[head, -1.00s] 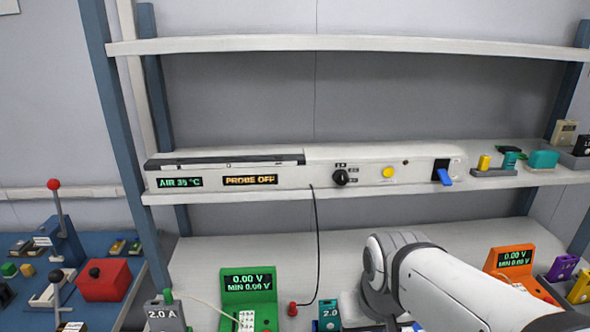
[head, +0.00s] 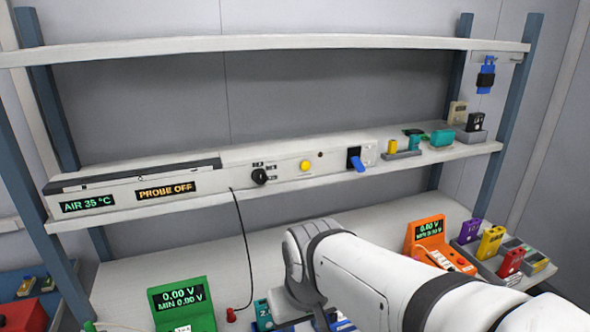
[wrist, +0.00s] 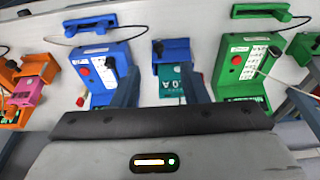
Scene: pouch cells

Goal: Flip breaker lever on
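The breaker lever (head: 358,165) is a blue tab sticking out and down from a black slot (head: 352,155) in the white strip panel on the middle shelf. An orange display beside it on the left reads PROBE OFF (head: 166,190). My gripper (wrist: 162,70) shows in the wrist view as two dark blue-grey fingers, spread apart above the bench with nothing held. A teal cell (wrist: 171,85) shows in the gap but lies beyond, on the bench. My gripper is hidden behind my arm in the head view, well below the lever. The lever is not in the wrist view.
The panel also carries a black knob (head: 259,176) and a yellow button (head: 306,166). Small cells and holders (head: 442,137) stand right of the lever. A green meter (head: 184,303) and an orange meter (head: 437,243) stand on the bench below. The upper shelf (head: 270,42) overhangs.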

